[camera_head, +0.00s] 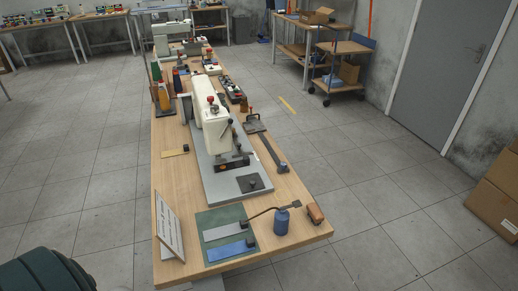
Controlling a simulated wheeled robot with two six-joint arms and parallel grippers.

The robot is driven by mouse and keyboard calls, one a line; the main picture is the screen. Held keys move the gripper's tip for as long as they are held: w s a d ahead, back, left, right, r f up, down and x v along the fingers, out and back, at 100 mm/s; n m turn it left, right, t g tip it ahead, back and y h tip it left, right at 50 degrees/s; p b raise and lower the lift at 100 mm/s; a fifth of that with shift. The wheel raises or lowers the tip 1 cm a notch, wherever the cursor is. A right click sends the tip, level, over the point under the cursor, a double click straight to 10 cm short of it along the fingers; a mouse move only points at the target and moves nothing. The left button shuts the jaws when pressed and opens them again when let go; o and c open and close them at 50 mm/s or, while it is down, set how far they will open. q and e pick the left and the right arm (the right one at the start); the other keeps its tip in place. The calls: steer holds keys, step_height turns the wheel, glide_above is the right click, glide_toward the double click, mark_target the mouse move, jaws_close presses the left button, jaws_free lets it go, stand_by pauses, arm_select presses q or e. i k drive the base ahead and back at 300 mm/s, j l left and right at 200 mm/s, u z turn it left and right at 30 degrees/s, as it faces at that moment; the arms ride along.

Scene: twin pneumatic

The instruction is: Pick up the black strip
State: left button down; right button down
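A long narrow dark grey-black strip (271,153) lies on the wooden table (168,172), along its right side, beside the grey base plate of a white machine (211,121). It runs from near a dark bracket-like part down to a wider dark end. It is the thing I see that best fits the black strip. Neither of my grippers is in view.
Near the table's front lie a green mat (212,219) with a grey and a blue piece, a blue bottle (281,221), a brown block (315,213) and a leaning white board (169,227). Bottles (163,97) stand at left. Cardboard boxes (497,192) are on the floor at right.

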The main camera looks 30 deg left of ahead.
mark_target(245, 162)
steer(key=i+l+z, duration=0.15)
steer(key=l, duration=0.25)
steer(key=i+l, duration=0.3)
steer(key=i, duration=0.15)
steer(key=i+l+z, duration=0.1)
steer(key=i+l, duration=0.15)
steer(key=i, duration=0.15)
steer(key=i+l, duration=0.25)
steer(key=i, duration=0.2)
steer(key=i+l+z, duration=0.1)
steer(key=i+l, duration=0.15)
steer(key=i, duration=0.2)
steer(key=i+j+u, duration=0.15)
steer(key=i+u, duration=0.5)
steer(key=u, duration=0.2)
steer(key=i+u, duration=0.4)
steer(key=i+l+u, duration=0.2)
steer(key=u, duration=0.25)
steer(key=i+l+u, duration=0.4)
steer(key=j, duration=0.1)
